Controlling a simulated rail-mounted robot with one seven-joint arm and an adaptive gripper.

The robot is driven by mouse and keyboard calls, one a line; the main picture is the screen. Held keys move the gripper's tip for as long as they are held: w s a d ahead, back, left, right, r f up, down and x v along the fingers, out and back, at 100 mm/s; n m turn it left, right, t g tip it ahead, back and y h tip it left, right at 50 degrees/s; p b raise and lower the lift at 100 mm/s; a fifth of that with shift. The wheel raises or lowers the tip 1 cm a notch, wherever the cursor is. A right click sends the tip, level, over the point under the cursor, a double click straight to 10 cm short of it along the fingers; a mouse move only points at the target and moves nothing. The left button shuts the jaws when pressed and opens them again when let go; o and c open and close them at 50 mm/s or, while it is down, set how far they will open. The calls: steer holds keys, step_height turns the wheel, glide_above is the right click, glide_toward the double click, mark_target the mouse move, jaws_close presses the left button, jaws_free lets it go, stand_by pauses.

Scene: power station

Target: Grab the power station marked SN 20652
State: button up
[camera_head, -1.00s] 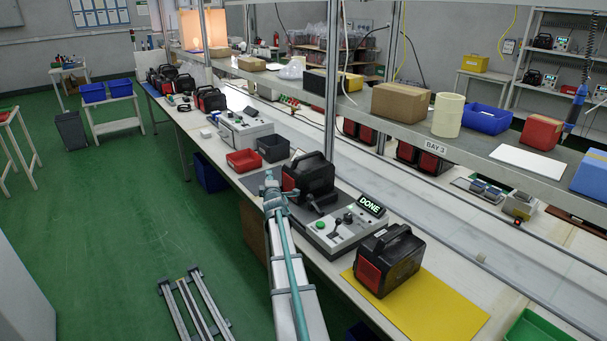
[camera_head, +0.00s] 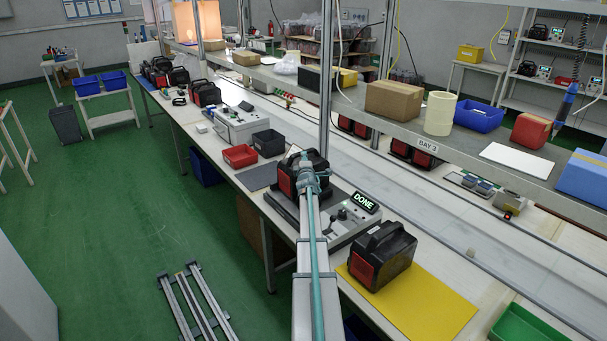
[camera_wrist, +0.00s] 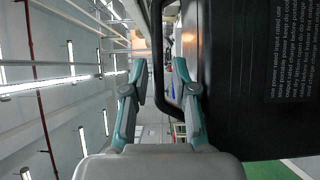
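A black power station with a red front (camera_head: 286,183) stands on the bench beside the tester (camera_head: 345,225), whose display reads DONE. My gripper (camera_head: 309,170) is at this station and partly hides it. In the wrist view its dark side (camera_wrist: 240,90) with small print fills the right. A second power station (camera_head: 382,255) sits on a yellow mat (camera_head: 430,305). No serial number is readable on either.
A red bin (camera_head: 240,157) and a dark bin (camera_head: 268,143) stand behind the tester. More power stations (camera_head: 160,72) are at the bench's far end. A shelf (camera_head: 470,170) with a cardboard box (camera_head: 393,99) hangs over the right side. The green floor at left is mostly open.

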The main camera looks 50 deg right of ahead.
steer(key=p+x, duration=0.1)
steer(key=x, duration=0.1)
steer(key=p+x, duration=0.2)
steer(key=shift+w+d+r, duration=0.15)
steer(key=shift+d+r, duration=0.1)
steer(key=shift+d, duration=0.05)
steer(key=shift+w+d+f, duration=0.1)
steer(key=shift+w+d, duration=0.1)
steer(key=shift+c, duration=0.3)
jaws_close()
steer(key=shift+r, duration=0.35)
steer(key=shift+f, duration=0.15)
